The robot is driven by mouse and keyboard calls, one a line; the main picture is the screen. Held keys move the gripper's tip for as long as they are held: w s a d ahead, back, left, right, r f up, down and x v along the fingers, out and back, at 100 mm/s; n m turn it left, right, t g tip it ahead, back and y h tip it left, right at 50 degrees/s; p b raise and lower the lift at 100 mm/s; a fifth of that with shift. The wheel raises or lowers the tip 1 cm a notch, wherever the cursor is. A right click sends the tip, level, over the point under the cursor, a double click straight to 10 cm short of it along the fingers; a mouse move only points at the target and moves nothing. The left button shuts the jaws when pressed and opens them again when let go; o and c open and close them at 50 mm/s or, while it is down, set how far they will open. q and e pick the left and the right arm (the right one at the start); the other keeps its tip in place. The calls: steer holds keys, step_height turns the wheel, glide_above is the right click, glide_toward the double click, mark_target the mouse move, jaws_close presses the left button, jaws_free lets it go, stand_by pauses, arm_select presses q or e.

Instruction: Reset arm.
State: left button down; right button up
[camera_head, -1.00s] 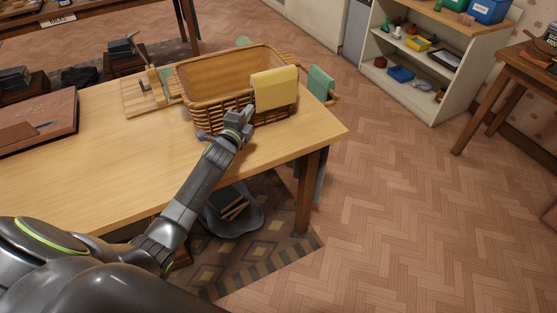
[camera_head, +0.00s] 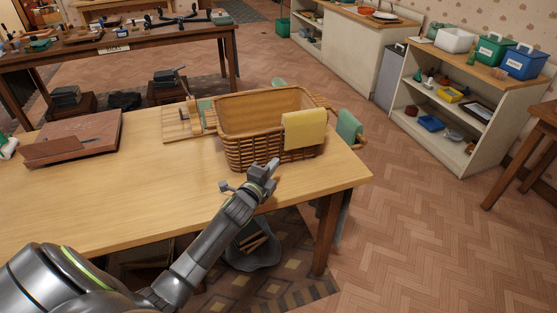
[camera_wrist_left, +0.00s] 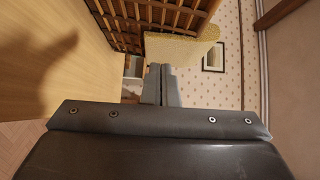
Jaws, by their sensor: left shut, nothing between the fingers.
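My left gripper (camera_head: 268,168) is shut and empty. It is over the front edge of the wooden table (camera_head: 110,200), in front of the wicker basket (camera_head: 240,152). Its closed fingers also show in the left wrist view (camera_wrist_left: 161,85), with the basket weave (camera_wrist_left: 130,22) and a yellow cloth (camera_wrist_left: 180,48) beyond them. The yellow cloth hangs over the basket's front right rim in the head view (camera_head: 304,131). The gripper is apart from the cloth. My right gripper is not in view.
A wooden board (camera_head: 75,137) lies at the table's left, and a slatted wooden piece (camera_head: 183,122) is beside the basket. A green cloth (camera_head: 349,126) hangs at the basket's right. A white shelf (camera_head: 455,125) stands right. The floor between is clear.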

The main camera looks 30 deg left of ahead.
arm_select(q)
steer(key=shift+s+d+r, duration=0.1)
steer(key=shift+s+d, duration=0.05)
steer(key=shift+s, duration=1.3)
steer(key=shift+s+d+r, duration=0.1)
steer(key=shift+s, duration=1.3)
